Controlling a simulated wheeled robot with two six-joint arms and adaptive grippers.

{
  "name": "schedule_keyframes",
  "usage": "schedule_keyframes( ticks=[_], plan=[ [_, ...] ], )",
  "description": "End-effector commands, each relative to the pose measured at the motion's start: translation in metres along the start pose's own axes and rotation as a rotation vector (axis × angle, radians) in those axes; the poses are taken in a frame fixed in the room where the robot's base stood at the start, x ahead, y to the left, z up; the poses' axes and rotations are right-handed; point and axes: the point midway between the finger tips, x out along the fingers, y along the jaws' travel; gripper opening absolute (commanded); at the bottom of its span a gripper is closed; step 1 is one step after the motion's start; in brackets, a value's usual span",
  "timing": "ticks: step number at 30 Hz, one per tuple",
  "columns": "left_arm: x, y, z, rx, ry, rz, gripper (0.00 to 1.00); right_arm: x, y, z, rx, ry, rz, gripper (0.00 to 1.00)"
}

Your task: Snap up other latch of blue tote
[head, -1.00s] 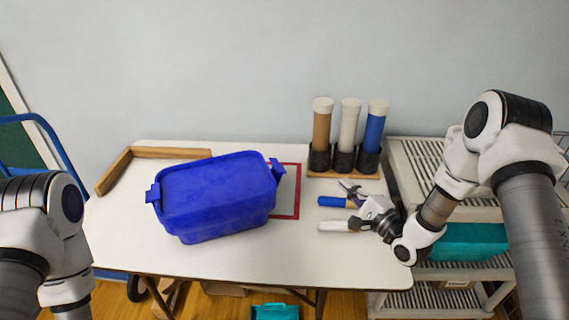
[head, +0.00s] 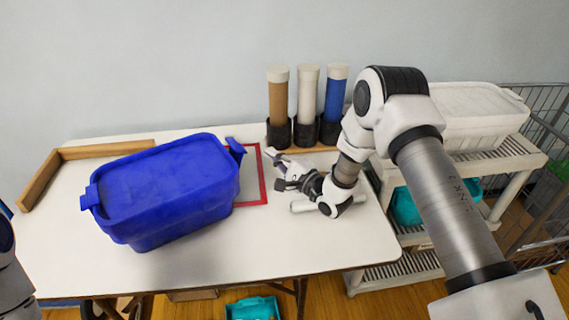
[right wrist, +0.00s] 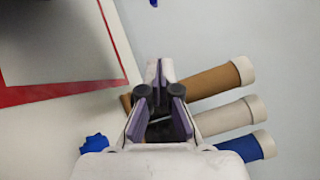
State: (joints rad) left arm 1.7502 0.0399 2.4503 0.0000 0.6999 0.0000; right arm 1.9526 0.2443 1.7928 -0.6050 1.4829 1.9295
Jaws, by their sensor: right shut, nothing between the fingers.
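The blue tote (head: 165,190) stands on the white table with its lid on, turned at an angle. Its right latch (head: 236,149) sticks out and up from the right end. Its left latch (head: 91,197) sticks out at the left end. I cannot tell from here whether either latch is snapped. My right gripper (head: 271,168) is shut and empty, to the right of the right latch and apart from it. In the right wrist view the gripper (right wrist: 159,75) points toward a small blue bit at the top edge. My left gripper is out of view.
Brown, white and blue tubes (head: 308,95) stand in black holders behind my right gripper. A red-edged sheet (head: 262,185) lies right of the tote. A white roll (head: 304,206) lies under my right arm. A wooden corner frame (head: 45,175) lies at back left. A white bin (head: 478,112) stands on the right rack.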

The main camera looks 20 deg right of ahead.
Motion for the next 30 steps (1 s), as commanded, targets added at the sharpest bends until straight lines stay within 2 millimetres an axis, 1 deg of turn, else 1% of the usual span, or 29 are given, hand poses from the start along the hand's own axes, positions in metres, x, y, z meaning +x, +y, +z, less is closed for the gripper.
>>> schedule_keyframes(
  ticks=[1,3,4,6,9,11,22,25,30],
  plan=[
    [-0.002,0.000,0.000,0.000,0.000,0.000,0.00,0.012,0.000,0.001,-0.005,-0.004,0.001,0.00],
    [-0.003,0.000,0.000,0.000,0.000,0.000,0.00,0.027,0.000,0.002,-0.003,-0.003,0.001,0.00],
    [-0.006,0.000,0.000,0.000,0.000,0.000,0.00,0.028,-0.001,0.008,-0.001,-0.004,0.003,0.00],
    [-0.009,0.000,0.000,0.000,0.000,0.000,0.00,0.030,-0.001,0.021,-0.001,-0.004,0.004,0.00],
    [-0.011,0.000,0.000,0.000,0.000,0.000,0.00,0.033,-0.001,0.033,0.000,-0.002,0.002,0.00],
    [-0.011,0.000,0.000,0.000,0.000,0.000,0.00,0.034,0.000,0.037,0.000,-0.001,0.002,0.00],
    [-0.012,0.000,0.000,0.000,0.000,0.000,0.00,0.034,0.000,0.039,-0.005,0.000,0.002,0.00],
    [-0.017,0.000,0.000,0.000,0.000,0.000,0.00,0.035,-0.006,0.044,-0.065,-0.001,0.016,0.00],
    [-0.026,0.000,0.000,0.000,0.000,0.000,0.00,0.039,-0.014,0.059,-0.251,-0.002,0.064,0.00]
  ],
)
